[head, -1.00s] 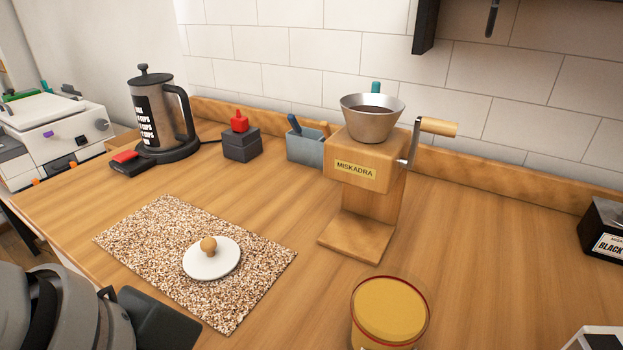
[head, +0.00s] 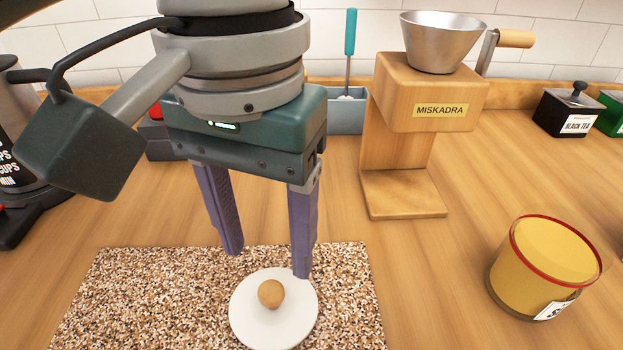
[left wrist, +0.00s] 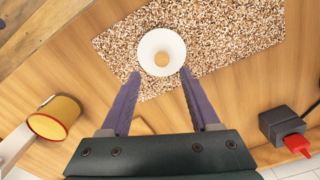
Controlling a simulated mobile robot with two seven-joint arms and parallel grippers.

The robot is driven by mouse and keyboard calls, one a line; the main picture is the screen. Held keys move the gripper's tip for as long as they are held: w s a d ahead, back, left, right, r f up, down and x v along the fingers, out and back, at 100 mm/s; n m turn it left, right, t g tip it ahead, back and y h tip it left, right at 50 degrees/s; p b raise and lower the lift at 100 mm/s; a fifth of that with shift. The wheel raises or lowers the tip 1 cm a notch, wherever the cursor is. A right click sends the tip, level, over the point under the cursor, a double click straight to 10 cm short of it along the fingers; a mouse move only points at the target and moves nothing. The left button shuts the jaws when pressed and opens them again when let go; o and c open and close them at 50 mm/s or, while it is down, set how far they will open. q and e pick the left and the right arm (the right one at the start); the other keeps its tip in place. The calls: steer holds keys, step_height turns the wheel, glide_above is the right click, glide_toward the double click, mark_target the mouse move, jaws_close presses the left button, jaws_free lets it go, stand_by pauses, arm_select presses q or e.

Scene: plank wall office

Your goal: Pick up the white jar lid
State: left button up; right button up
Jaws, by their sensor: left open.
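The white jar lid (head: 252,318) is a round disc with a wooden ball knob (head: 271,293) on top. It lies flat on the speckled mat (head: 130,300) on the wooden counter. My left gripper (head: 268,265) is open above the lid's far side, its two purple fingers pointing down, with nothing between them. In the left wrist view the lid (left wrist: 150,42) shows just beyond the gap between the fingertips (left wrist: 161,73).
A wooden grinder (head: 410,150) with a metal bowl stands right of my gripper. A yellow tin (head: 530,270) stands at the right. The counter between mat and tin is clear.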

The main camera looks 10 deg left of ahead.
mark_target(270, 290)
arm_select(q)
steer(key=shift+f, duration=0.9)
step_height(270, 290, down, 5)
steer(key=shift+a+f+b, duration=0.1)
steer(key=shift+a+b, duration=0.05)
steer(key=shift+b, duration=0.35)
steer(key=shift+c, duration=0.4)
jaws_close()
